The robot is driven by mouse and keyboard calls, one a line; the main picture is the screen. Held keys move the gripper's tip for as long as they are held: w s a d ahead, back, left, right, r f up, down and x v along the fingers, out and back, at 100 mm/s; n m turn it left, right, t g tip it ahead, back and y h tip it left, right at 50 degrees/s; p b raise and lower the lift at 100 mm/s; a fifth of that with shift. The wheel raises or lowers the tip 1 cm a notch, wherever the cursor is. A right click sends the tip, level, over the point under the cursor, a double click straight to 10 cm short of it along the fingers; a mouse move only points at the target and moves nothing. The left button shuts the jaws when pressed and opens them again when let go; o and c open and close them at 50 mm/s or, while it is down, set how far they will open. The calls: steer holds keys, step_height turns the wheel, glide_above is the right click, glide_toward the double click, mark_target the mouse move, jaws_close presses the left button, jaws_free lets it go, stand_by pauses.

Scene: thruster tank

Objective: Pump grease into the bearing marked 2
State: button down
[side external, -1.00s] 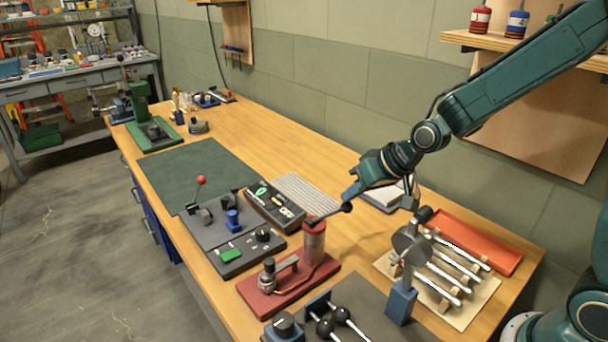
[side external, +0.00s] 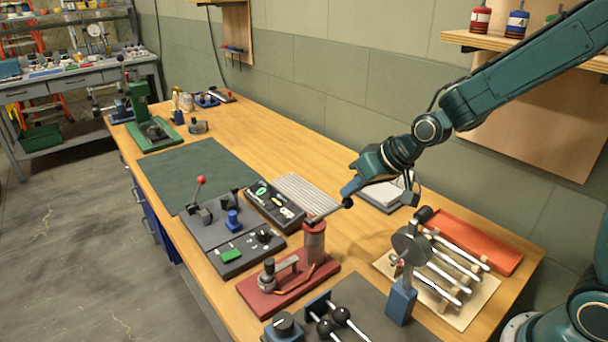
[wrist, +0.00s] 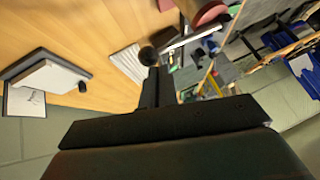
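The grease pump is a red cylinder (side external: 314,240) on a red base (side external: 290,292), with a lever (side external: 325,214) ending in a black knob (side external: 347,203). The lever slopes up towards my gripper (side external: 351,189). In the wrist view the knob (wrist: 148,56) lies just beyond my fingertips (wrist: 160,72), slightly left of their middle. My fingers look close together, with no clear sign of the knob between them; tip and knob touch or nearly touch. A small metal fitting with a black top (side external: 268,272) stands on the same base. No bearing number is readable.
A grey disc on a blue stand (side external: 402,302) stands right of the pump. Several metal rods (side external: 450,268) lie by an orange tray (side external: 475,240). Dark control panels (side external: 240,254) stand left of the pump. The green mat (side external: 195,170) is bare.

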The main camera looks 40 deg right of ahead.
steer(key=shift+a+r, duration=0.2)
steer(key=shift+r, duration=0.5)
steer(key=shift+a+r, duration=0.25)
steer(key=shift+r, duration=0.4)
steer(key=shift+a+r, duration=0.2)
steer(key=shift+r, duration=0.5)
steer(key=shift+r, duration=0.15)
steer(key=r, duration=0.2)
steer(key=a+r, duration=0.1)
steer(key=r, duration=0.1)
steer(key=shift+a+r, duration=0.1)
steer(key=shift+r, duration=0.2)
steer(key=shift+s, duration=0.1)
steer(key=s+d+r+h, duration=0.1)
steer(key=s+d, duration=0.2)
steer(key=s, duration=0.9)
steer(key=s+d+r+g+h, duration=0.1)
steer(key=s+d, duration=0.2)
steer(key=s, duration=1)
steer(key=shift+s+d+n+g+h, duration=0.2)
steer(key=shift+n+g+h, duration=0.1)
steer(key=shift+n+h, duration=0.1)
